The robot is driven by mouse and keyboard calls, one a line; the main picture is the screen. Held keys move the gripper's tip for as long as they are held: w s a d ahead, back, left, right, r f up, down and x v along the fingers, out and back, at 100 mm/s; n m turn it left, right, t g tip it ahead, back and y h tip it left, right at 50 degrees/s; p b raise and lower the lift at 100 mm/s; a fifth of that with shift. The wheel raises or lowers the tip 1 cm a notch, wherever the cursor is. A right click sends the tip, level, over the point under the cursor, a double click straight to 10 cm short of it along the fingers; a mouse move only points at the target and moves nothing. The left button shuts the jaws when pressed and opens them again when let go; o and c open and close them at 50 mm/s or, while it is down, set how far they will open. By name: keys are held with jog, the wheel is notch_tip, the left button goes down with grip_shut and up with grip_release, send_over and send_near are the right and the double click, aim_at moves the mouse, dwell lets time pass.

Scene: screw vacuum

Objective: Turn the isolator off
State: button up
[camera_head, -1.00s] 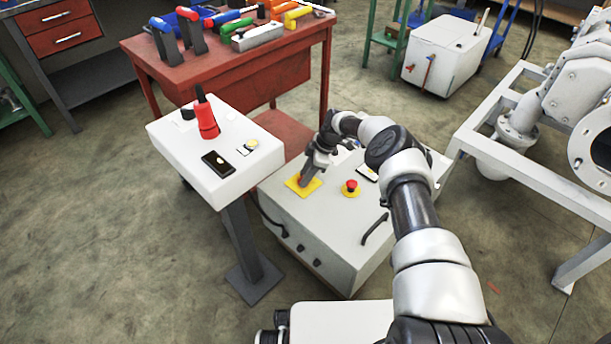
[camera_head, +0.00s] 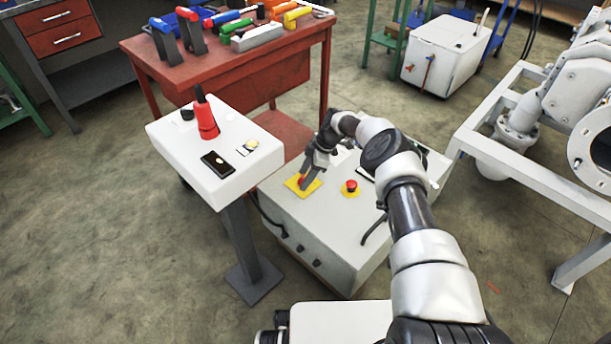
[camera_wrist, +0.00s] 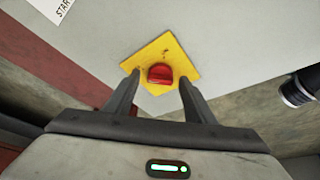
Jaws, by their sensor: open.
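The isolator is a red knob (camera_wrist: 160,74) on a square yellow plate (camera_wrist: 178,57), on top of the light grey cabinet (camera_head: 310,225). The yellow plate also shows in the head view (camera_head: 294,188), where my gripper partly covers the knob. My gripper (camera_wrist: 158,92) is open and points down at the knob. In the wrist view the knob lies between and just beyond the two fingertips. I cannot tell whether the fingers touch it.
A red emergency button (camera_head: 351,186) on a yellow base sits right of the isolator on the same cabinet. A white pedestal box (camera_head: 185,165) with a red-handled device (camera_head: 207,122) stands close on the left. A red tool table (camera_head: 250,75) stands behind.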

jog(key=p+v, duration=0.4)
jog(key=v, duration=1.3)
jog(key=shift+d+r, duration=0.15)
jog(key=s+a+r+m+t+h, duration=0.1)
jog(key=s+r, duration=0.1)
jog(key=r, duration=0.7)
jog(key=s+a+r+m+h, duration=0.1)
jog(key=s+r, duration=0.2)
jog(key=r, duration=0.6)
jog(key=s+d+r+m+t+h, duration=0.1)
jog(key=s+d+r+m, duration=0.1)
jog(key=s+r, duration=0.4)
jog(key=s+d+r+m+h, duration=0.1)
jog(key=s+r+m, duration=0.25)
jog(key=r, duration=0.35)
jog(key=s+d+r+m+t, duration=0.25)
jog(key=s+m, duration=0.25)
jog(key=s, duration=0.9)
jog(key=s+d+r+m+t, duration=0.1)
jog(key=s+d+r+m, duration=0.15)
jog(key=s+m, duration=0.7)
jog(key=s+r+n+p, duration=0.1)
jog(key=r+n+p, duration=0.1)
jog(key=r+p, duration=1)
jog(key=s+r+n+p, duration=0.1)
jog(key=s+r+p, duration=0.1)
jog(key=r+p, duration=0.9)
jog(key=shift+s+d+r+n+p, duration=0.3)
jog(key=shift+r+n+p, duration=0.1)
jog(key=shift+p, duration=0.1)
